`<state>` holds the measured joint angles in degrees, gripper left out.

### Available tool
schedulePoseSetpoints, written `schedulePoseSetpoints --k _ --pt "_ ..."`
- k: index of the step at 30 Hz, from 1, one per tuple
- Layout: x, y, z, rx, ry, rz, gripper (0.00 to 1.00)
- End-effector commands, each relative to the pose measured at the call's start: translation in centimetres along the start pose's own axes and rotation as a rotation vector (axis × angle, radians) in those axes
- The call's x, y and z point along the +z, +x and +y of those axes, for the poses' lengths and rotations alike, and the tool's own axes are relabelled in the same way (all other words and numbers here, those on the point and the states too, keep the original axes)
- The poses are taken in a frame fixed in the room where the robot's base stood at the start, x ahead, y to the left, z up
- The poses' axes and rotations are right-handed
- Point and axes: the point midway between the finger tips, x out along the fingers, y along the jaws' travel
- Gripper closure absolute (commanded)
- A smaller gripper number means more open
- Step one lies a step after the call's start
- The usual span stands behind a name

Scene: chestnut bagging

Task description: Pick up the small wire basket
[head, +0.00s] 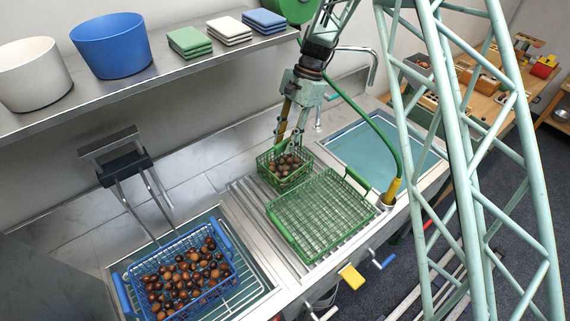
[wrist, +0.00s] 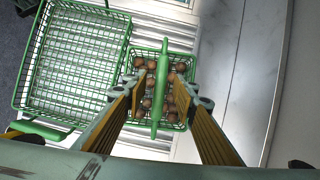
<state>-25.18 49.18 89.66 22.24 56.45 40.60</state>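The small green wire basket (head: 268,176) holds brown chestnuts and stands on the ribbed steel drainboard, behind the larger green basket. In the wrist view the small basket (wrist: 184,123) lies below my gripper, with its green handle bar (wrist: 160,88) running between my two fingers. My gripper (head: 290,143) is above the basket, its fingers pointing down. In the wrist view my gripper (wrist: 159,86) is open, with a gap on each side of the handle. How deep the fingertips sit relative to the handle is hard to tell.
A large empty green wire basket (head: 318,212) stands close in front of the small one. A blue basket (head: 232,263) of chestnuts sits in the left sink. A shelf (head: 165,67) with bins and folded cloths runs behind. A tap (head: 371,62) stands behind the right basin.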

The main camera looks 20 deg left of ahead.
Motion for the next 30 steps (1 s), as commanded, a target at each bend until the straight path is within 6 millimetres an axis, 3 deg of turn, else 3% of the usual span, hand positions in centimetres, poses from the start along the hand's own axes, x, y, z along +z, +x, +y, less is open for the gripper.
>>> schedulePoseSetpoints --k 3,12,30 --pt "0.0 0.0 0.0 0.0 0.0 0.0 0.74" --pt "0.0 0.0 0.0 0.0 0.0 0.0 1.0" --pt "0.4 -1.0 -0.1 -0.001 -0.001 0.001 1.0"
